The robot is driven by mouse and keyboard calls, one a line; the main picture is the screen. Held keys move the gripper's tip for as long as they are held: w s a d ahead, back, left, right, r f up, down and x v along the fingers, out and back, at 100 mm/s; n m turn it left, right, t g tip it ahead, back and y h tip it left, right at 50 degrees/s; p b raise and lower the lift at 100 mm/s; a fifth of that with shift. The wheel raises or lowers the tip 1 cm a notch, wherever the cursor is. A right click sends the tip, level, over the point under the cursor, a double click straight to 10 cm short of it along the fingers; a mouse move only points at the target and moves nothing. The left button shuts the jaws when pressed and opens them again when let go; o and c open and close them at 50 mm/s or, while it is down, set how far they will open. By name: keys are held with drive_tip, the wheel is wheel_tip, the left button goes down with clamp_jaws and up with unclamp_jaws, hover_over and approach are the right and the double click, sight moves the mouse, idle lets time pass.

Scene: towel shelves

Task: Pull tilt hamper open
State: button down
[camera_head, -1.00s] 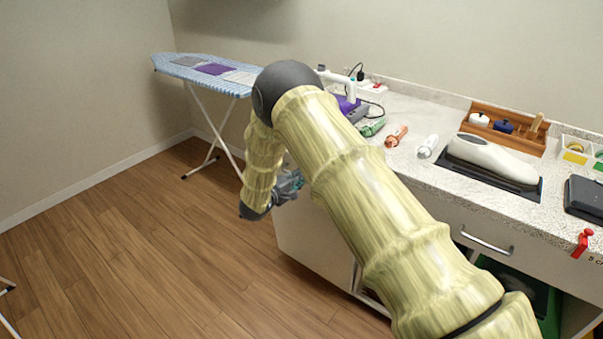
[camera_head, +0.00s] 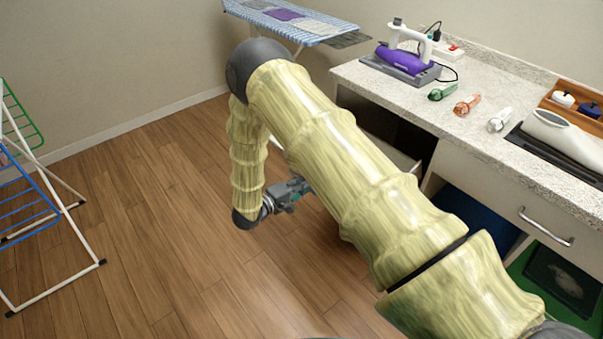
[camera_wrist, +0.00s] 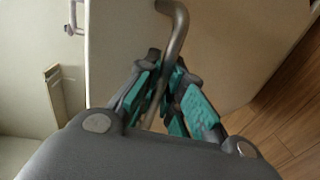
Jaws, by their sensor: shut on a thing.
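The tilt hamper's pale front panel (camera_wrist: 225,45) fills much of the wrist view. Its metal bar handle (camera_wrist: 178,32) runs down between the teal finger pads. My gripper (camera_wrist: 165,80) is shut on this handle. In the head view my gripper (camera_head: 303,186) is low in front of the counter, partly hidden by my arm. The panel's top edge (camera_head: 398,156) shows just beyond my arm. It leans out from the counter, with a dark opening behind it. My arm hides most of the panel and the handle there.
A drawer handle (camera_head: 545,226) is at the right. A drying rack (camera_head: 50,200) stands at the left, an ironing board (camera_head: 290,20) at the back. Wooden floor (camera_head: 150,200) between is clear.

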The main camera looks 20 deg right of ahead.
drive_tip(key=shift+s+f, duration=0.15)
drive_tip(key=shift+s, duration=0.05)
drive_tip(key=c, duration=1.5)
unclamp_jaws()
drive_tip(key=shift+d, duration=0.1)
drive_tip(key=shift+a, duration=0.2)
drive_tip(key=v, duration=1.1)
drive_tip(key=shift+s+a, duration=0.1)
drive_tip(key=shift+a, duration=0.3)
